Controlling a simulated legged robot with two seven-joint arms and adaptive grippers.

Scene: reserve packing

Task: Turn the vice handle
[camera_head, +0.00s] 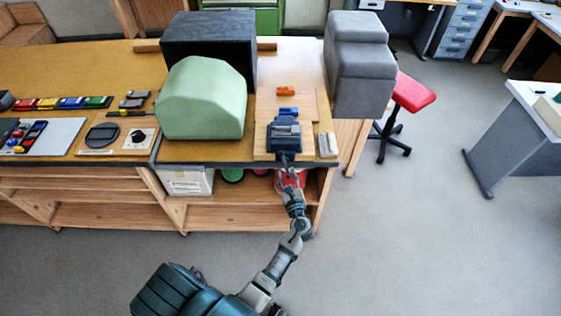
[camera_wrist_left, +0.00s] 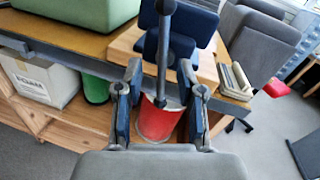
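The blue vice (camera_head: 284,133) stands on a wooden board near the bench's front edge. It also shows at the top of the left wrist view (camera_wrist_left: 182,45). Its handle, a dark grey bar with a round knob (camera_wrist_left: 163,48), hangs down in front of the vice. My left gripper (camera_head: 288,172) is at the bench edge, just in front of the vice. In the left wrist view its two blue-padded fingers (camera_wrist_left: 161,88) are apart. The lower end of the handle lies between them, with a visible gap on each side. My right gripper is in neither view.
A green block (camera_head: 203,98) and a grey padded block (camera_head: 358,70) flank the vice. An orange piece (camera_head: 286,91) lies behind it. A red bucket (camera_wrist_left: 158,120) is on the shelf below. A red stool (camera_head: 411,92) stands right of the bench.

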